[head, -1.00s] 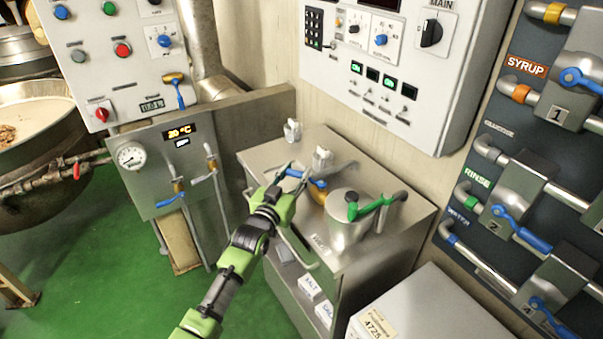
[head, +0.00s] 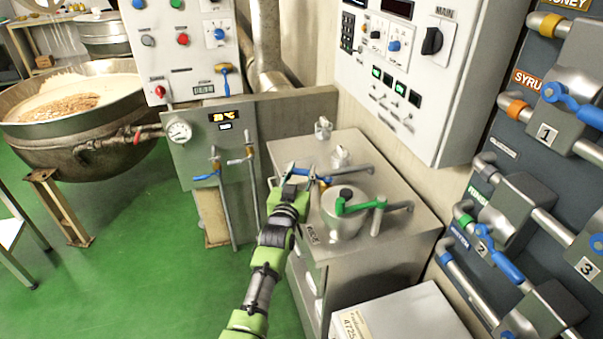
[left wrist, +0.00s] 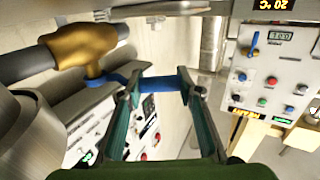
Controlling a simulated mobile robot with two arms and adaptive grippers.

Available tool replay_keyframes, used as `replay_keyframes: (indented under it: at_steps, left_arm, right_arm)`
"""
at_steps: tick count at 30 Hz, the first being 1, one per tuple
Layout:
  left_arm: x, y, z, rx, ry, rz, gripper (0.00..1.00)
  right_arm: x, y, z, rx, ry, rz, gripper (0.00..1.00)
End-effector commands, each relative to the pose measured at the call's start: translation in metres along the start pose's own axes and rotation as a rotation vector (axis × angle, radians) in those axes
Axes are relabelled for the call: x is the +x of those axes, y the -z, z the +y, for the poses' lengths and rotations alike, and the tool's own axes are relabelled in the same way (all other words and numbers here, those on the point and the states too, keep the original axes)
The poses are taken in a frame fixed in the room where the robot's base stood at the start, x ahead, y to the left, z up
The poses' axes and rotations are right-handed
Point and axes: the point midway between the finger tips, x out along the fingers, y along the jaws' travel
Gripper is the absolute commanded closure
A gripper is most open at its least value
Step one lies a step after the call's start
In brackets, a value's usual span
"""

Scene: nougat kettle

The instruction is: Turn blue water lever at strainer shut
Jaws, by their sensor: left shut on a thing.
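The blue water lever (head: 325,182) is on the pipe beside the metal strainer pot (head: 340,219), on top of the steel cabinet. My left gripper (head: 299,173) reaches it from the front left and is shut on it. In the left wrist view the lever (left wrist: 160,84) runs sideways from a brass valve body (left wrist: 82,45) and passes between the two fingertips (left wrist: 158,88). The valve is largely hidden in the head view by the gripper and pot. My right gripper does not show.
A green lever (head: 362,206) sits over the strainer pot, close right of my gripper. A gauge panel (head: 192,165) with another blue lever (head: 206,177) stands to the left. A white box (head: 405,313) is at the front right. Green floor lies open at left.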

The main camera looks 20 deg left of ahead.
Motion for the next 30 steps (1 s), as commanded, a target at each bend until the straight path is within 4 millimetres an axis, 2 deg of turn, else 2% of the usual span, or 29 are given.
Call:
replay_keyframes:
  at_steps: [7, 8, 9, 22, 26, 30]
  left_arm:
    - [0.0, 0.002, 0.001, -0.004, -0.001, 0.004, 1.0]
    - [0.001, 0.002, 0.001, -0.004, -0.001, 0.004, 0.59]
    - [0.0, 0.002, 0.001, -0.004, -0.001, 0.004, 0.49]
    - [-0.004, 0.001, 0.0, -0.003, 0.0, 0.002, 0.49]
    - [-0.017, 0.0, 0.0, -0.003, 0.0, 0.001, 0.49]
    - [-0.04, -0.001, 0.0, -0.003, -0.001, 0.0, 0.49]
  right_arm:
    - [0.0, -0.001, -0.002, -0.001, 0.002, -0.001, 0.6]
    - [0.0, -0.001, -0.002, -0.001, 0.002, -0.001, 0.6]
    - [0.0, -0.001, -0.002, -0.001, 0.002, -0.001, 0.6]
    - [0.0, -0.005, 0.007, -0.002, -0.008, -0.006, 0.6]
    - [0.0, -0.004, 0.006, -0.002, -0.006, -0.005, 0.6]
    - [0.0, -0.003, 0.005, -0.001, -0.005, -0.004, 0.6]
